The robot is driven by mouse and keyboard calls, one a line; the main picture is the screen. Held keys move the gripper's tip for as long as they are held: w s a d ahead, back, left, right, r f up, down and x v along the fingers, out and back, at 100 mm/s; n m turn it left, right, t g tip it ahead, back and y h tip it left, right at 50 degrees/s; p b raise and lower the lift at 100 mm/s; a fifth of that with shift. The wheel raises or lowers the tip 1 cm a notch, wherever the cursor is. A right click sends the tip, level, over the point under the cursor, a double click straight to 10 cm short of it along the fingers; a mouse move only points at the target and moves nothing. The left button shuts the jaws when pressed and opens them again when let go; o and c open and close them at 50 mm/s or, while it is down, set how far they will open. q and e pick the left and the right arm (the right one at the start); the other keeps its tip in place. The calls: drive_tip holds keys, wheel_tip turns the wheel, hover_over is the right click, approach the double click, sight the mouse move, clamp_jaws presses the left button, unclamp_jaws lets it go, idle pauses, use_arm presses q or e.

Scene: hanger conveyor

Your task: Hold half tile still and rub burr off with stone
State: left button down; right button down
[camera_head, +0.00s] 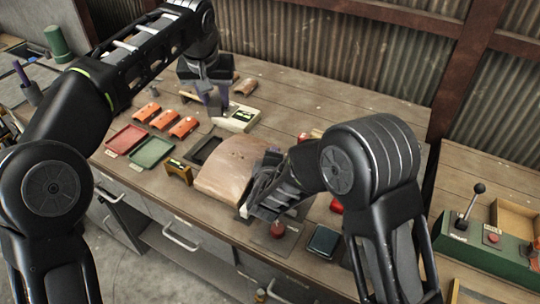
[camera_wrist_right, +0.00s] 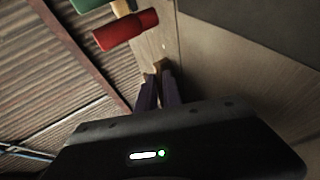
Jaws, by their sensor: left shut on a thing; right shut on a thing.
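A large, curved, pale-brown tile (camera_head: 232,168) lies arched side up at mid-bench; I cannot tell whether it is the half tile. A small curved reddish-brown tile piece (camera_head: 246,87) lies farther back, right of my left gripper. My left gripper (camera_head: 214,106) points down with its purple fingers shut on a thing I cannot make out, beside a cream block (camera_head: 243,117). My right gripper (camera_head: 250,208) reaches the large tile's right edge and hides part of it. The right wrist view shows its purple fingers (camera_wrist_right: 160,88) shut on a small tan piece (camera_wrist_right: 160,67). The stone cannot be told for sure.
Red (camera_head: 126,139) and green (camera_head: 151,152) trays and several orange tile pieces (camera_head: 183,127) lie left. A yellow-brown stand (camera_head: 179,173) is beside the large tile. A red knob (camera_head: 278,229) and dark box (camera_head: 323,241) are near the front edge. The back right is clear.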

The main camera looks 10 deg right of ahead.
drive_tip(key=shift+r, duration=0.1)
use_arm(q)
drive_tip(key=s+d+f+n+y, duration=0.3)
drive_tip(key=d+f+n, duration=0.3)
drive_tip(key=n, duration=0.3)
drive_tip(key=shift+d+f+g, duration=0.3)
drive_tip(key=shift+f, duration=0.35)
drive_tip(key=shift+s+f, duration=0.1)
